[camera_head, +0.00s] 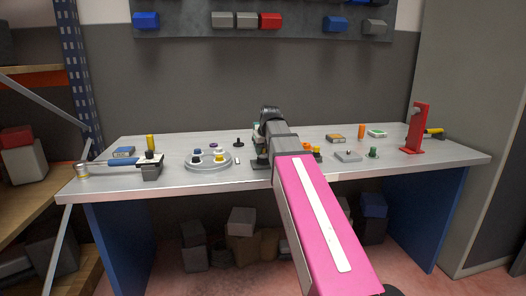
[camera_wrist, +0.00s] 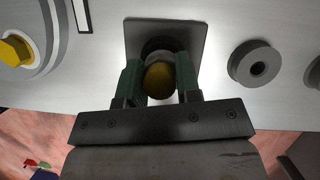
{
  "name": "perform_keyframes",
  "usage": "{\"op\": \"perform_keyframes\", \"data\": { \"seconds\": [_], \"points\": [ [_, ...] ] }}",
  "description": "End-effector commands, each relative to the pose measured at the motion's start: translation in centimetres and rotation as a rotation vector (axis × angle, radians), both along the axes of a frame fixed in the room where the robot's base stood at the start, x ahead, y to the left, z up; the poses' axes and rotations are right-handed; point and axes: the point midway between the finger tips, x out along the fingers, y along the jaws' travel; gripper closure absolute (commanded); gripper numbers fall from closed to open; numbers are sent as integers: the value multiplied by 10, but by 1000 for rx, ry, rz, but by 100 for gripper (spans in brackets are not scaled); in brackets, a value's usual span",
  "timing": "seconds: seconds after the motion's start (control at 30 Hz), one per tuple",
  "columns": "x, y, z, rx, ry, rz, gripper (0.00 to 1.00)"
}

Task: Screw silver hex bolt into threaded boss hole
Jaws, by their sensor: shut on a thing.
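My gripper (camera_wrist: 159,82) has its two green fingers shut on a short piece, which I take to be the silver hex bolt (camera_wrist: 159,77). Its near end looks yellow-brown and a silvery part shows just beyond it. The bolt is in line with a dark round boss (camera_wrist: 153,46) on a grey square plate (camera_wrist: 192,40). The boss hole is hidden behind the bolt, so I cannot tell how deep the bolt sits. In the head view my arm covers most of the gripper, and the plate (camera_head: 259,163) shows only partly on the table.
A grey round piece with a centre hole (camera_wrist: 254,63) lies right of the plate. A round tray (camera_head: 208,163) with several coloured pieces stands to the left. A red stand (camera_head: 416,130) and small parts are at the right of the metal table (camera_head: 330,185).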

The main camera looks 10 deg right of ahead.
Motion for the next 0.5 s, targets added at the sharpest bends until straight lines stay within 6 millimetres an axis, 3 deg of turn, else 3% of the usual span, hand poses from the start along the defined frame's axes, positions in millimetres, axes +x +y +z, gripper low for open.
{"op": "perform_keyframes", "data": {
  "seconds": [0.03, 0.07, 0.1, 0.37, 0.5],
  "points": [
    [0, 0, 0, -1, -1, 0, 82],
    [0, -1, 0, -1, -1, 0, 59],
    [0, 0, 0, -1, 0, 1, 52],
    [0, 0, 0, 0, 0, 9, 52],
    [1, -1, 0, 1, 1, 95, 52]
  ]
}}
